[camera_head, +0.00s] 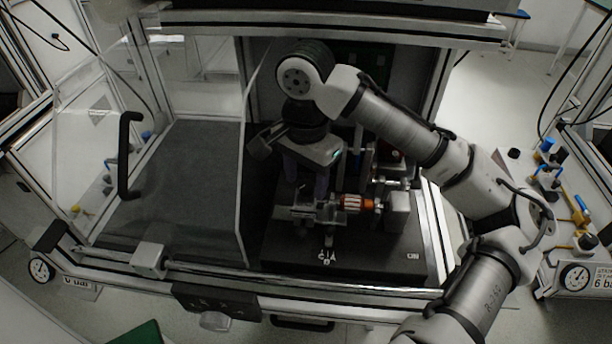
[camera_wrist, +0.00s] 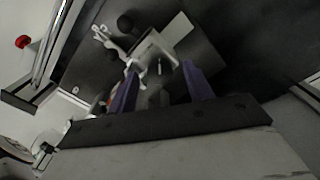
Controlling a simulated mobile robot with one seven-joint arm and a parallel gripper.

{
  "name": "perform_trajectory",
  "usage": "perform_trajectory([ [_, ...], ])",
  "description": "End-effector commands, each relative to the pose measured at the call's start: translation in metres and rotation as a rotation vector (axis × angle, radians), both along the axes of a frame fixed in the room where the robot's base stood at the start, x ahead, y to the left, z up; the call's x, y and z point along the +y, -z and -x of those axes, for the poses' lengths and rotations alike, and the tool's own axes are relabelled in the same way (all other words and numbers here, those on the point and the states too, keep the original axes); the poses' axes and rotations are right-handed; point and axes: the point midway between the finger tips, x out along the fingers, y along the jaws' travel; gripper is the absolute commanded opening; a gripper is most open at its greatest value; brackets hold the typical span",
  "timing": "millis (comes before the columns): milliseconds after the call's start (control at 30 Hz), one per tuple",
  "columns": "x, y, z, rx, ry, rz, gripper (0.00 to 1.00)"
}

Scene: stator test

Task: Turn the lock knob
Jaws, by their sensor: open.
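My gripper (camera_head: 306,184) points down over the test fixture (camera_head: 328,212), inside the machine's enclosure. In the wrist view, its two purple fingers (camera_wrist: 160,72) are spread apart with nothing held between them. A pale metal block of the fixture (camera_wrist: 152,47) lies beyond the fingertips. I cannot tell which part is the lock knob. An orange-and-white striped part (camera_head: 351,202) sits right of the gripper.
The black base plate (camera_head: 384,258) carries the fixture, with a grey block (camera_head: 398,211) at its right. A clear door with a black handle (camera_head: 126,155) stands at the left. A frame rail runs along the front. The dark grey floor panel (camera_head: 190,180) is clear.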

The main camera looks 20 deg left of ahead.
Motion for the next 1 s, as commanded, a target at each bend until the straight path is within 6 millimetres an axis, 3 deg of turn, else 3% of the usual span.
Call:
perform_trajectory([
  [267, -0.0001, 0.0018, -0.0001, -0.001, 0.000, 0.000, 0.51],
  [633, -0.0001, 0.0015, -0.0001, -0.001, 0.000, 0.000, 0.07],
  [1000, -0.0002, -0.0007, -0.0002, -0.001, -0.067, 0.000, 0.07],
])
